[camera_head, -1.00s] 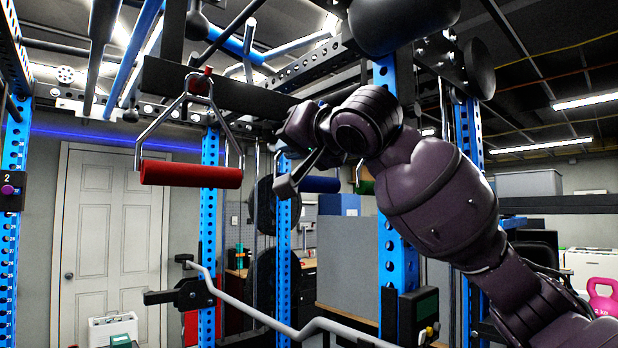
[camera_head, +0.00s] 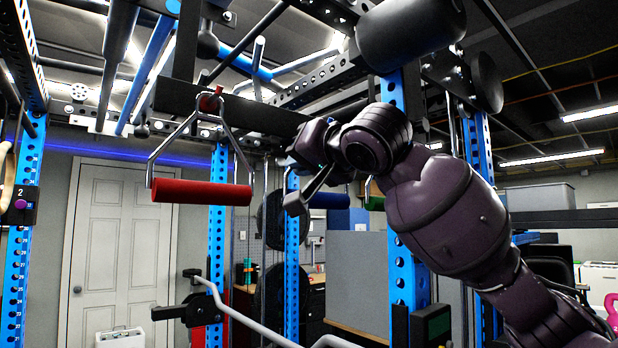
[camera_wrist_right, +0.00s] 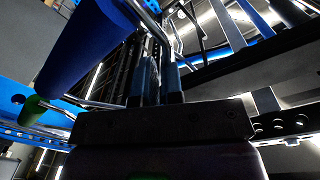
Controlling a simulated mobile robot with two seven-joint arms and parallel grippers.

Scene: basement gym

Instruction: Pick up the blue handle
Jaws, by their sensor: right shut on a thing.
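The blue handle (camera_head: 328,201) hangs behind my right gripper in the head view, its left part hidden by the gripper. In the right wrist view the blue grip (camera_wrist_right: 85,40) runs along the upper left, beside the fingers. My right gripper (camera_head: 298,203) is shut; in the wrist view its fingertips (camera_wrist_right: 158,78) close around thin metal that looks like the blue handle's frame, not its grip. The exact contact is dark and hard to see. My left gripper is not in view.
A red handle (camera_head: 202,192) on a metal frame hangs to the left of my right gripper. A green handle (camera_wrist_right: 36,108) hangs beyond the blue one. Blue rack posts (camera_head: 218,240), a bent bar (camera_head: 245,320) and a black overhead beam (camera_head: 240,112) surround the arm.

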